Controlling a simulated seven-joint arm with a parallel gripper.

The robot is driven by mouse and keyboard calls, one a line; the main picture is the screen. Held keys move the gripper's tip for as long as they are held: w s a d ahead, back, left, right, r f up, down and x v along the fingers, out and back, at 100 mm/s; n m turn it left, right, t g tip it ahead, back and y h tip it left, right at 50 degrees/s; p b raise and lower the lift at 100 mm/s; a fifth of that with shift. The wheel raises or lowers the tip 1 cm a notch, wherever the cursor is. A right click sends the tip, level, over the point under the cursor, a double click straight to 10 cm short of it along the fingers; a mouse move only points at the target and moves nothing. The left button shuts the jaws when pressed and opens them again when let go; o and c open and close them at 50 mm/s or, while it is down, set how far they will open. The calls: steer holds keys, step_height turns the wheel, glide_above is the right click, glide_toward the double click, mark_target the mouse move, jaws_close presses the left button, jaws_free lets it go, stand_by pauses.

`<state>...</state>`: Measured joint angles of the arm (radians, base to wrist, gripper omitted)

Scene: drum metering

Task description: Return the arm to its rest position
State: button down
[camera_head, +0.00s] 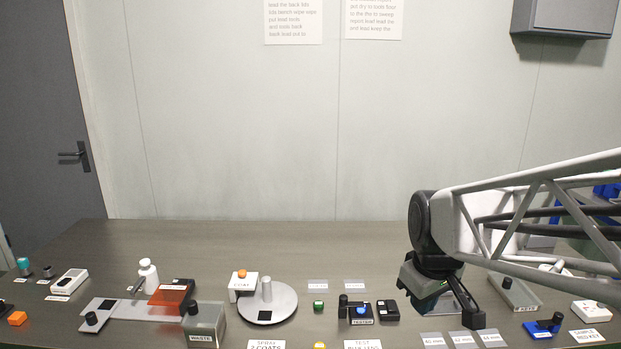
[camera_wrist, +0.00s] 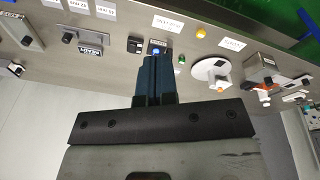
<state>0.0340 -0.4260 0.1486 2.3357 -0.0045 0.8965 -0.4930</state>
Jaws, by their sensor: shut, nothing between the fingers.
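My gripper (camera_wrist: 155,72) shows in the wrist view with its two dark blue fingers pressed together and nothing between them. In the head view my arm reaches in from the right edge, and its end hangs over the right half of the table (camera_head: 240,235). The fingertips are hard to make out there. The gripper appears to be above the table and apart from the things on it. Part of the table behind the arm is hidden.
A tester with a blue light (camera_head: 362,311) stands left of my arm's end. A blue holder (camera_head: 541,330) and a white box (camera_head: 591,311) stand at right.

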steer(key=s+a+m, duration=0.1)
steer(key=s+m, duration=0.4)
steer(key=s, duration=0.7)
steer(key=shift+s+f, duration=0.35)
steer(key=shift+f, duration=0.05)
